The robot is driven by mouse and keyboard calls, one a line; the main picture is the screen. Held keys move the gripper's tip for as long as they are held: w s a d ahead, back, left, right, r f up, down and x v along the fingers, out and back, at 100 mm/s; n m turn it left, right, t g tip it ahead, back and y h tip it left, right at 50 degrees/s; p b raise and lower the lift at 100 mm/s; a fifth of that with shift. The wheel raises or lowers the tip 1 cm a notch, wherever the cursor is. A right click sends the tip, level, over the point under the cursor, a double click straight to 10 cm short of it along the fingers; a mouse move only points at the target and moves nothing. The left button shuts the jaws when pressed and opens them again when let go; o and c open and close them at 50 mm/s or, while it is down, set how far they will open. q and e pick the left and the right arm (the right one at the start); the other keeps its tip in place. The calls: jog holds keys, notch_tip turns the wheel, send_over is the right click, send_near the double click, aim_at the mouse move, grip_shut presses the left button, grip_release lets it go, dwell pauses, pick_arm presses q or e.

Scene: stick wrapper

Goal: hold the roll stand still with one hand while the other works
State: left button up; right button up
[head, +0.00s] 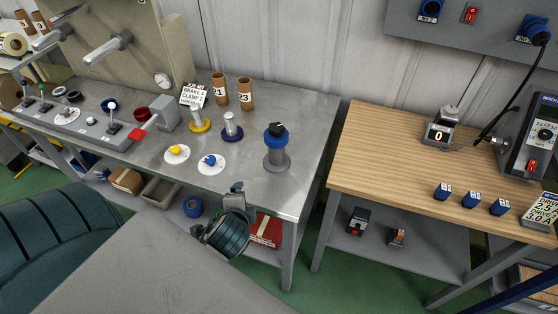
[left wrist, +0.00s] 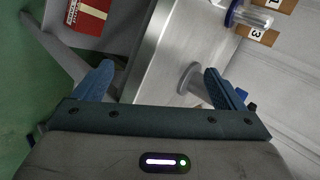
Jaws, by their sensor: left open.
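The roll stand (head: 277,160) appears to be the grey upright post on a round base, with a blue collar and black knob on top. It stands near the right end of the metal bench. My left gripper (head: 237,188) is at the bench's front edge, to the left of the stand and nearer me. In the left wrist view my left gripper (left wrist: 160,84) is open, its two blue fingers wide apart with nothing held. The stand's round base (left wrist: 188,78) shows there beside the right finger, which hides part of the post. My right gripper is not in view.
Yellow (head: 199,121) and dark blue (head: 232,127) spools and two white discs share the metal bench (head: 318,125). Brown tubes (head: 246,94) stand behind. A wooden table (head: 385,150) is at right, across a gap, with blue blocks and a meter.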

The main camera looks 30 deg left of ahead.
aim_at(274, 145)
pick_arm(q)
jog(key=w+r+m+t, duration=0.1)
jog(key=w+m, duration=0.1)
jog(key=m, duration=0.1)
jog(key=w+a+r+m+t+y, duration=0.1)
jog(key=w+m, duration=0.1)
jog(key=w+a+r+m+t+y, duration=0.1)
jog(key=w+m, duration=0.1)
jog(key=m, duration=0.1)
jog(key=shift+w+a+r+m+t, duration=0.25)
jog(key=shift+w+m+t, duration=0.05)
jog(key=shift+w+t, duration=0.1)
jog(key=w+d+r+m+t, duration=0.1)
jog(key=w+m, duration=0.1)
jog(key=m, duration=0.2)
jog(key=w+d+r+m+t, duration=0.1)
jog(key=w+m+t, duration=0.1)
jog(key=m, duration=0.2)
jog(key=w+r+m+t, duration=0.1)
jog(key=w+m, duration=0.1)
jog(key=m, duration=0.3)
jog(key=shift+w+d+r+t+h, duration=0.2)
jog(key=shift+w+d+t+h, duration=0.1)
jog(key=shift+d, duration=0.1)
jog(key=shift+w+a, duration=0.1)
jog(key=shift+w, duration=0.15)
jog(key=p+x, duration=0.2)
jog(key=x, duration=0.7)
jog(key=shift+w+a, duration=0.25)
jog(key=shift+w, duration=0.1)
